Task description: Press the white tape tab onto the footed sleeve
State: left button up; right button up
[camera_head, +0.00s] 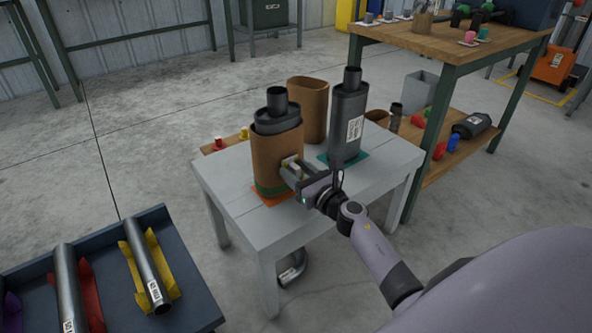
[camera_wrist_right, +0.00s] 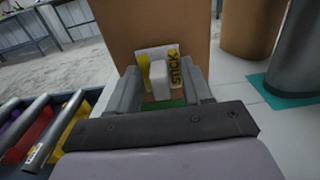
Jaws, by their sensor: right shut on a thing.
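The footed sleeve (camera_head: 272,152) is a brown cardboard tube with a green band at its base, standing upright on an orange mat on the grey table. A dark muffler (camera_head: 278,117) sticks out of its top. In the right wrist view the sleeve (camera_wrist_right: 135,28) fills the upper middle, with a yellow and white label reading "STICK" (camera_wrist_right: 174,72) on its face. My right gripper (camera_head: 292,170) is at the sleeve's right side, shut on the white tape tab (camera_wrist_right: 159,80). The tab is in front of the label; I cannot tell whether it touches. My left gripper is not in view.
A second cardboard sleeve (camera_head: 308,108) and a labelled muffler (camera_head: 347,122) on a teal mat stand behind on the grey table (camera_head: 238,193). A blue tray (camera_head: 190,270) with pipes in coloured cradles is at front left. A wooden workbench (camera_head: 440,38) stands at back right.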

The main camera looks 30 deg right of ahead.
jog(key=shift+s, duration=0.2)
jog(key=shift+w, duration=0.5)
dwell(0.8)
jog(key=shift+s+d, duration=0.15)
jog(key=shift+s, duration=1.5)
jog(key=shift+s+d, duration=0.1)
jog(key=shift+s, duration=1.55)
jog(key=shift+s+p, duration=0.2)
jog(key=shift+p, duration=0.1)
